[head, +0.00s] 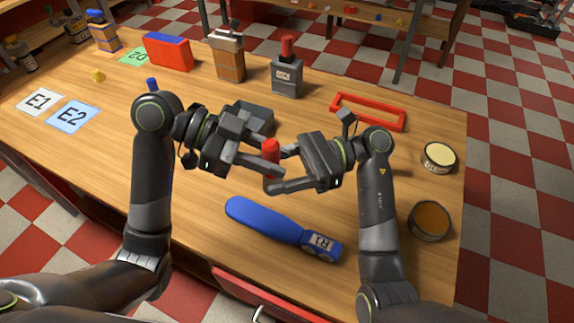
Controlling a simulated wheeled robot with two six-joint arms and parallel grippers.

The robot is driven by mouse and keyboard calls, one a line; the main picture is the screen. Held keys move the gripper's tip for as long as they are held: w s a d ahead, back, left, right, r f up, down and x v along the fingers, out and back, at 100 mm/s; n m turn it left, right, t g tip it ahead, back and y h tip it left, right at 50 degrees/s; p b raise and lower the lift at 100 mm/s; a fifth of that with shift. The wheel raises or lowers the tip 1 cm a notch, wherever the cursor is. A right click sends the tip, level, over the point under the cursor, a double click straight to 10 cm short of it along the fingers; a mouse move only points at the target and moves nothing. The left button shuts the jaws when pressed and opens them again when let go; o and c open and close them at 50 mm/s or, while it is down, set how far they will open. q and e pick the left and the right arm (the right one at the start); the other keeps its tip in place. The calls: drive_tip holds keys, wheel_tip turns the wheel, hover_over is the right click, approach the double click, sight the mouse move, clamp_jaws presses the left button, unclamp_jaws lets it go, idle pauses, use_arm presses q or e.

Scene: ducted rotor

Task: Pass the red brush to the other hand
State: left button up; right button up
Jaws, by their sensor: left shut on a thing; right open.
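The red brush (271,149) stands upright between my two grippers above the middle of the table. Only its red upper part shows; the lower part is hidden by the fingers. My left gripper (262,167) comes from the left and is shut on the red brush. My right gripper (280,170) comes from the right and is open, with its fingers close to the brush on either side. I cannot tell whether they touch it.
On the wooden table (180,225), a blue paddle-shaped thing marked R1 (265,217) lies in front of the grippers. A grey tray (250,115) is behind them. A red frame (368,110) and two round tins (438,156) (429,221) are at right. Boxes and holders line the back.

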drive_tip(key=c, duration=1)
use_arm(q)
drive_tip(key=o, duration=1.1)
use_arm(e)
drive_tip(key=shift+c, duration=0.4)
